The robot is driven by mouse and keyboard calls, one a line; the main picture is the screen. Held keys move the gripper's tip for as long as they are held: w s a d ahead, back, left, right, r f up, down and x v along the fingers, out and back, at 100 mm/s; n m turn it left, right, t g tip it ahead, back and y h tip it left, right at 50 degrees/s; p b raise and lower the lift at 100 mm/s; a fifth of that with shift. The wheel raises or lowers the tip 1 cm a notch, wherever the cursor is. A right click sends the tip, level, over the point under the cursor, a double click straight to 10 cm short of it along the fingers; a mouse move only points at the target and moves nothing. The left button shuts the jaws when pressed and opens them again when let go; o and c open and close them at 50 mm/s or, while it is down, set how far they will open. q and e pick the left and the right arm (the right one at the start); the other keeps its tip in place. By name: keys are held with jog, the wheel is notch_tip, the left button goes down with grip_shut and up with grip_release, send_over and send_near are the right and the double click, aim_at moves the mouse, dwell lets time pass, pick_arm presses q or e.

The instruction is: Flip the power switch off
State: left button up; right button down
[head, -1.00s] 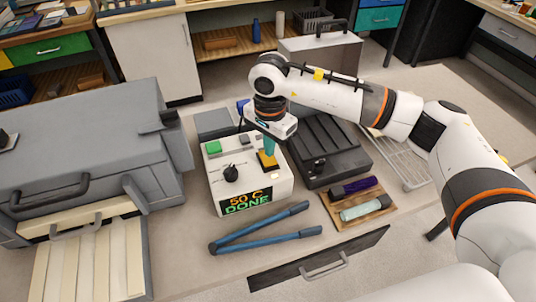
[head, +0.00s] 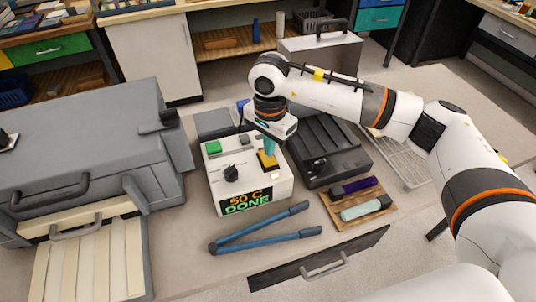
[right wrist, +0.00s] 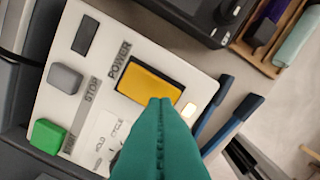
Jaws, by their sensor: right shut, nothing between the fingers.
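A white control box (head: 217,188) stands on the table, its display (head: 249,202) reading "50 C DONE". The yellow power switch (head: 271,163) is on its top at the right. In the right wrist view the switch (right wrist: 150,78) lies beside the word POWER. My right gripper (head: 268,152) points down at the switch, its teal fingers shut and empty. In the right wrist view the fingertips (right wrist: 161,103) overlap the switch's near edge; I cannot tell whether they touch it. My left gripper is not in view.
The box also has a black knob (head: 231,173), a green button (head: 213,147) and grey buttons. Blue-handled tongs (head: 262,240) lie in front. A dark device (head: 328,150) stands at right, near a wooden tray (head: 370,219) with two tubes. A large grey machine (head: 80,140) stands at left.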

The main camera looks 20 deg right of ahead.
aim_at(269, 160)
jog(key=shift+f+b, duration=1.3)
jog(key=shift+b, duration=0.05)
dwell(0.6)
jog(key=shift+r+p, duration=0.4)
jog(key=shift+r, duration=0.35)
jog(key=shift+r+p, duration=1.05)
jog(key=shift+r, duration=1.7)
